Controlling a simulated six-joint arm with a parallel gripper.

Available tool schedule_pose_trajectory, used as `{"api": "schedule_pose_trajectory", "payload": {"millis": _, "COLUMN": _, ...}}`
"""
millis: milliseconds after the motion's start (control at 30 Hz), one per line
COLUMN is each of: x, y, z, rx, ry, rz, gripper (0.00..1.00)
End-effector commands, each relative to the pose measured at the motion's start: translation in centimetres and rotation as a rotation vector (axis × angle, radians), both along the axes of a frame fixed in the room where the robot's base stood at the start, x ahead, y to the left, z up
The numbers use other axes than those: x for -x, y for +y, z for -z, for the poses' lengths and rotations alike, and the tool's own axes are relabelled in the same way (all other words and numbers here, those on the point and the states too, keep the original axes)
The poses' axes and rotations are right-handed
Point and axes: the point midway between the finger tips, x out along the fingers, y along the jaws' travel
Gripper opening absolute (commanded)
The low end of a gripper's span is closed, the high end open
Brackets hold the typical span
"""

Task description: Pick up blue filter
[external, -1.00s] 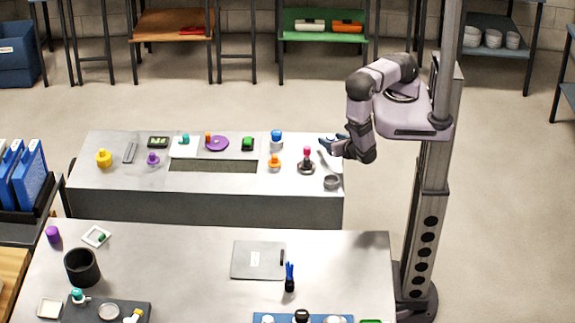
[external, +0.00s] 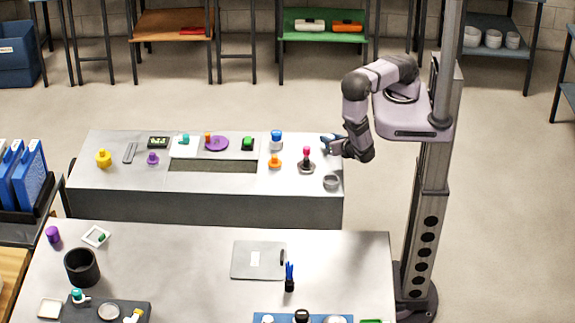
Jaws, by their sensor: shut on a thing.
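My gripper (external: 333,143) is at the right end of the far grey bench, pointing left, just above or beside its back right corner. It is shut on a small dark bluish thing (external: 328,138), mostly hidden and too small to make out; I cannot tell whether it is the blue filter. Several upright blue panels (external: 30,178), which look like filters, stand in a dark rack at the far left. A small blue-and-white knob-like piece (external: 277,137) stands on the far bench left of my gripper.
A pink-topped piece (external: 307,155), a grey ring (external: 331,182) and an orange piece (external: 274,161) stand near my gripper. A purple disc (external: 217,144) lies farther left. The near table (external: 190,265) has free room in its middle.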

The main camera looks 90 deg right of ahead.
Motion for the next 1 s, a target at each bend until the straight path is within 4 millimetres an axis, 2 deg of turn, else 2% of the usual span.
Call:
{"api": "schedule_pose_trajectory", "payload": {"millis": 267, "x": 0.0, "y": 0.0, "z": -2.2, "rx": 0.0, "ry": 0.0, "rz": 0.0, "gripper": 0.04}}
{"api": "schedule_pose_trajectory", "payload": {"millis": 700, "x": 0.0, "y": 0.0, "z": -8.4, "rx": 0.0, "ry": 0.0, "rz": 0.0, "gripper": 0.04}}
{"api": "schedule_pose_trajectory", "payload": {"millis": 833, "x": 0.0, "y": 0.0, "z": -9.5, "rx": 0.0, "ry": 0.0, "rz": -0.001, "gripper": 0.04}}
{"api": "schedule_pose_trajectory", "payload": {"millis": 1000, "x": 0.0, "y": 0.0, "z": -10.0, "rx": 0.0, "ry": 0.001, "rz": 0.0, "gripper": 0.04}}
